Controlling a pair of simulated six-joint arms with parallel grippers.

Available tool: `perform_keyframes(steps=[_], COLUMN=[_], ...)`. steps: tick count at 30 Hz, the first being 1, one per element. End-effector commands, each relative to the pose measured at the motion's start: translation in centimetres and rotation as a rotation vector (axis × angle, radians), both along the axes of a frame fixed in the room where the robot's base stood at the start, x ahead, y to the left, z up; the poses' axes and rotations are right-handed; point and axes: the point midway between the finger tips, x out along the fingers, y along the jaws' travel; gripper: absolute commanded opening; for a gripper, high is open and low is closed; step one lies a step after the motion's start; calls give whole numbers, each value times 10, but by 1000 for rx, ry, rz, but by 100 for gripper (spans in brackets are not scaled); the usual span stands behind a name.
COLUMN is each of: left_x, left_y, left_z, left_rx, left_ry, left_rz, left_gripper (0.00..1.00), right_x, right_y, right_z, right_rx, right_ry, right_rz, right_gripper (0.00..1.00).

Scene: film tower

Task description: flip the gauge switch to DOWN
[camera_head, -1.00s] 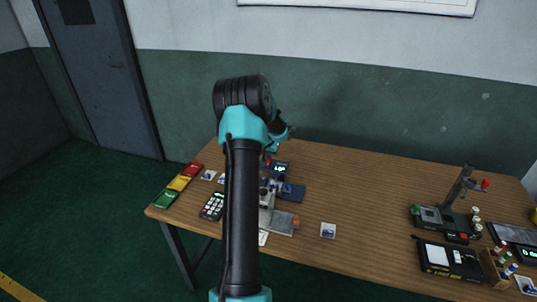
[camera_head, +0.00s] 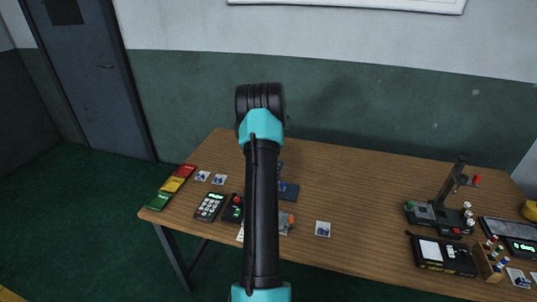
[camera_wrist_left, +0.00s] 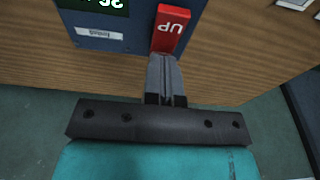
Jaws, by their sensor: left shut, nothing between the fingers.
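In the left wrist view, a red switch (camera_wrist_left: 171,27) carries the white letters UP, which appear upside down. It is at the edge of a blue gauge box (camera_wrist_left: 92,37) with a white label and a partly cut-off green-digit display. My left gripper (camera_wrist_left: 164,62) is shut and empty, its tips at the near end of the red switch. I cannot tell whether they touch it. In the head view my left arm stands across the middle of the table and hides its gripper and the switch. My right gripper is not in view.
On the wooden table (camera_head: 365,200) are a keypad (camera_head: 210,207), coloured cards (camera_head: 172,186), photos and a black device with a red button (camera_head: 234,208). A stand (camera_head: 440,215) and a black case (camera_head: 443,256) are at the right. The table's back middle is clear.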

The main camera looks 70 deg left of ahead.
Motion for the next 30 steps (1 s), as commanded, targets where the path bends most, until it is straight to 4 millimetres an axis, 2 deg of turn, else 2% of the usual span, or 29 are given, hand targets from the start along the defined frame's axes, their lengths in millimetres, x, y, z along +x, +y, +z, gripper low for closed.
perform_keyframes(steps=[1,30], left_x=[0,-10], left_y=[-4,-18], left_z=[-11,-8], left_rx=[-15,-23], left_ry=[3,8], left_rz=[0,2], left_gripper=[0,0], right_x=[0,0], right_y=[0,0], right_z=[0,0], right_rx=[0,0], right_ry=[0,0], right_rz=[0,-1], right_gripper=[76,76])
